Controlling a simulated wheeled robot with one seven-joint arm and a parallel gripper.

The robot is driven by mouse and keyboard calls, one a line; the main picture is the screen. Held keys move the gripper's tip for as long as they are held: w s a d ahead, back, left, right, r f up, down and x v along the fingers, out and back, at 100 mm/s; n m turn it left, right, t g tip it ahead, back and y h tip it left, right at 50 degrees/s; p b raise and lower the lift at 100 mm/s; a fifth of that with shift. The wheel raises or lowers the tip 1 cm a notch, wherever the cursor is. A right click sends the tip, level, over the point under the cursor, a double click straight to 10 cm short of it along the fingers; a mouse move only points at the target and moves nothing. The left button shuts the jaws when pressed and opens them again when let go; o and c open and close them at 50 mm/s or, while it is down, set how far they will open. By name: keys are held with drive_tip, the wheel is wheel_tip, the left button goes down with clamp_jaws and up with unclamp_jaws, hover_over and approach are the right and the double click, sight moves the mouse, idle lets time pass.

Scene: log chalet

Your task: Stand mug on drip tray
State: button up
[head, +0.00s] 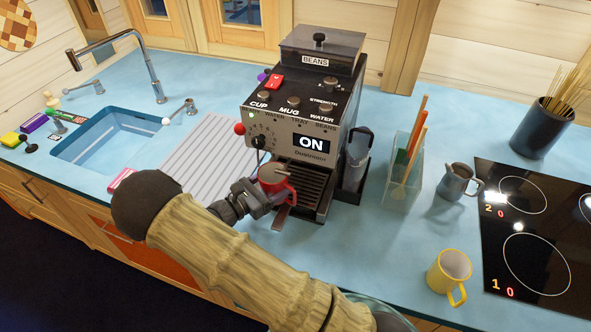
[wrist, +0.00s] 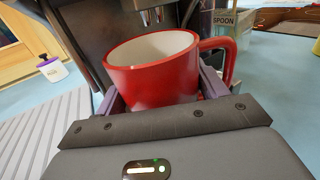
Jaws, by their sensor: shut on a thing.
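A red mug (wrist: 150,72) with a white inside is between the fingers of my gripper (wrist: 160,95), which is shut on it. In the wrist view the mug is upright or slightly tilted, with its handle to the right and the machine's spouts behind it. In the head view the red mug (head: 279,188) is at the front of the black coffee machine (head: 300,120), by the left edge of the slatted drip tray (head: 306,190). My gripper (head: 265,195) reaches it from the left. I cannot tell whether the mug touches the tray.
A ribbed drainboard (head: 205,150) and sink (head: 110,140) lie left. A glass holder with utensils (head: 402,180), a grey jug (head: 456,182), a yellow mug (head: 449,272) and a black hob (head: 535,230) stand right. The blue counter before the machine is mostly clear.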

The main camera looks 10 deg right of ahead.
drive_tip(key=x, duration=0.4)
drive_tip(key=shift+p, duration=0.3)
drive_tip(key=shift+a, duration=0.1)
drive_tip(key=shift+w+d+r, duration=0.15)
drive_tip(key=shift+w+d, duration=0.05)
drive_tip(key=shift+d, duration=0.3)
drive_tip(key=p+x, duration=0.1)
drive_tip(key=x, duration=0.2)
drive_tip(key=shift+f+p, duration=0.45)
drive_tip(key=shift+f, duration=0.05)
drive_tip(key=shift+a+f, duration=0.15)
drive_tip(key=shift+f, duration=0.2)
drive_tip(key=shift+f, duration=0.25)
